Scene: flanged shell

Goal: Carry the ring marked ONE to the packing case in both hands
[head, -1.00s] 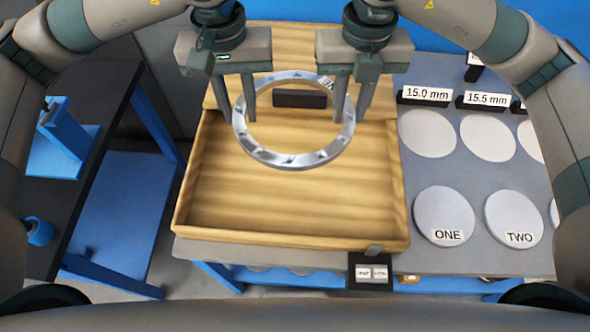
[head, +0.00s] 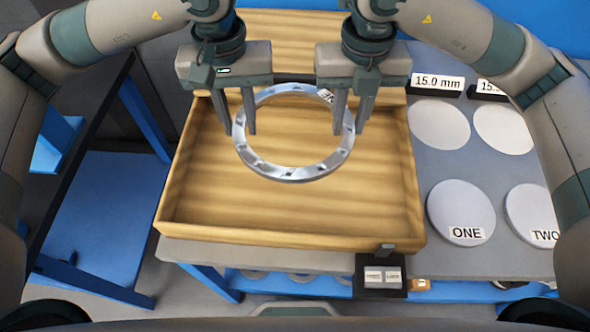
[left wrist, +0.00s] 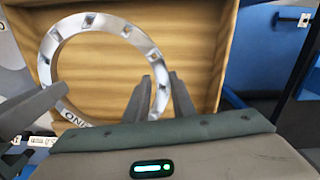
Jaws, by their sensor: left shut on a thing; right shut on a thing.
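A shiny metal ring (head: 294,174) with a partly hidden label hangs between my two grippers in the head view, over the open wooden packing case (head: 290,236). In the left wrist view the ring (left wrist: 47,48) carries a label that appears to read ONE. My left gripper (head: 240,128) is shut on the ring's left side. My right gripper (head: 350,128) is shut on its right side. The ring appears above the case floor; its exact height is hard to tell. The case is otherwise empty where it shows.
On the grey table right of the case lie round discs, among them one labelled ONE (head: 461,210) and one labelled TWO (head: 535,215). A 15.0 mm sign (head: 438,84) stands behind them. A small black box (head: 381,275) sits at the case's front right. A dark-topped blue table (head: 85,150) stands left.

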